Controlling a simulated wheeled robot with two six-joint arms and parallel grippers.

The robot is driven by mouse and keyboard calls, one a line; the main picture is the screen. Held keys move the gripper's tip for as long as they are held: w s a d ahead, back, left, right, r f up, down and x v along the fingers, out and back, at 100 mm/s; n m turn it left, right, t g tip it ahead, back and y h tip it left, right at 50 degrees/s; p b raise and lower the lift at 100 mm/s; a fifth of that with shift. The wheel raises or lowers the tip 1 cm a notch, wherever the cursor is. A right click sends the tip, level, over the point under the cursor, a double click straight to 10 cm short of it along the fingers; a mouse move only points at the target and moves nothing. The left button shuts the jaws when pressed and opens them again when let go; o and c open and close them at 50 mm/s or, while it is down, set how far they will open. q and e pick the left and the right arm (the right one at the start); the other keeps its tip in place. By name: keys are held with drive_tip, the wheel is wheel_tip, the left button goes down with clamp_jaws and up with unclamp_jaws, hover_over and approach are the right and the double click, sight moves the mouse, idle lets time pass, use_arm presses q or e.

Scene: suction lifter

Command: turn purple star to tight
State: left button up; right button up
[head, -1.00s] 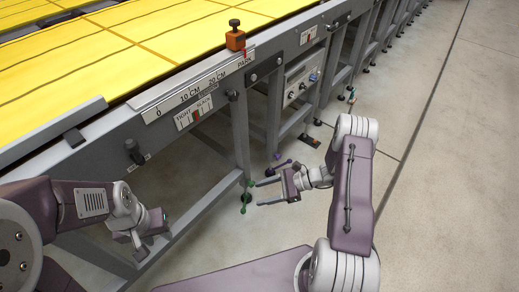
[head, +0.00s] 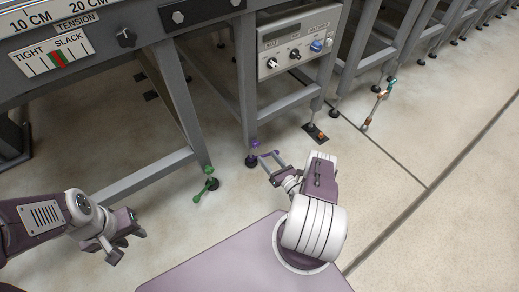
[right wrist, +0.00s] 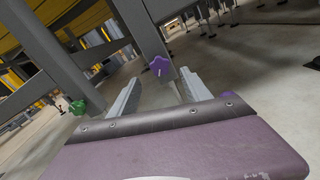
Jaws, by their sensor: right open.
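The purple star (head: 254,143) is a small knob low on a frame leg, just above the floor. In the right wrist view the purple star (right wrist: 160,66) lies beyond and between my fingertips. My right gripper (head: 269,155) is open and empty, to the right of the star, its fingers pointing toward the leg. I cannot tell the exact gap to the star. The TIGHT–SLACK tension scale (head: 35,65) has a red and green marker near its middle. My left gripper (head: 128,244) is empty, its fingers apart, at the lower left.
A green star (head: 208,169) with a handle sits at another leg's foot. A control box (head: 297,45) with knobs hangs above the purple star. Open floor (head: 410,200) lies right of my right arm.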

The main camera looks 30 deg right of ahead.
sight(257, 146)
drive_tip(key=w+b, duration=0.1)
drive_tip(key=w, duration=0.3)
drive_tip(key=w+b, duration=0.1)
drive_tip(key=w, duration=0.1)
drive_tip(key=shift+w+a+f+b, duration=0.15)
drive_tip(key=shift+a+b, duration=0.15)
drive_tip(key=shift+w, duration=0.3)
clamp_jaws()
